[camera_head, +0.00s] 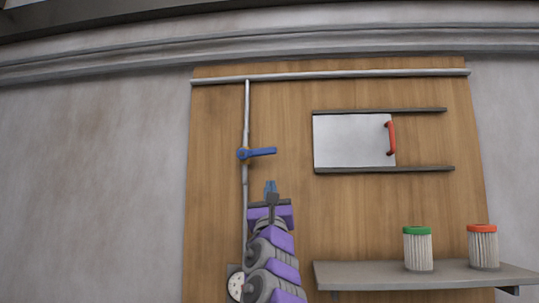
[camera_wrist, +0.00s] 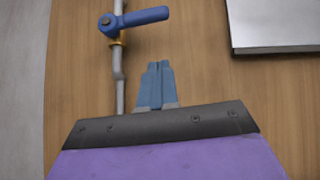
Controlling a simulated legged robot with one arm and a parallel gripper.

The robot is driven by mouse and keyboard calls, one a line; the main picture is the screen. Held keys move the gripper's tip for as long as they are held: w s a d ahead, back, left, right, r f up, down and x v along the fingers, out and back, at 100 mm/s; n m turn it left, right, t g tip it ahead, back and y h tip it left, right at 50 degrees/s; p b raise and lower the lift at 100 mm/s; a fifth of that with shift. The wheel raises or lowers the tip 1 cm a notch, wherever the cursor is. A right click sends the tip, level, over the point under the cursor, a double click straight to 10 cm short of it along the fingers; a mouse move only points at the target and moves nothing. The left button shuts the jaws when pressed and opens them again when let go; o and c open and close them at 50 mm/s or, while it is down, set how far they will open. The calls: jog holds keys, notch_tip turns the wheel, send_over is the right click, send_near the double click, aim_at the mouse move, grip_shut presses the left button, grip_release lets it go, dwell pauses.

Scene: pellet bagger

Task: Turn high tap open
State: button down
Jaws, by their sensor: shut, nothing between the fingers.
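The high tap has a blue lever handle (camera_head: 262,152) on a vertical grey pipe (camera_head: 246,115) on the wooden panel. The lever points right, roughly level and crosswise to the pipe. The wrist view also shows the blue lever (camera_wrist: 140,18) at the top, with its round hub on the pipe (camera_wrist: 120,90). My gripper (camera_head: 271,186) is below the lever, apart from it in the picture. In the wrist view my gripper's blue fingers (camera_wrist: 156,80) are together and empty, below and slightly right of the lever.
A white sliding panel (camera_head: 352,140) with a red handle (camera_head: 391,138) sits between dark rails to the right. A grey shelf (camera_head: 400,277) at lower right holds a green-topped filter (camera_head: 418,248) and an orange-topped filter (camera_head: 483,247). A round gauge (camera_head: 236,286) is low beside my arm.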

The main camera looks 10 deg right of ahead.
aim_at(258, 152)
jog(key=w+r+p, duration=0.1)
jog(key=r+p, duration=0.3)
jog(key=p, duration=0.1)
jog(key=w+r+p, duration=0.1)
jog(key=r+p, duration=0.1)
jog(key=shift+w+r+p, duration=0.15)
jog(key=shift+w+p, duration=0.15)
jog(key=shift+p, duration=0.05)
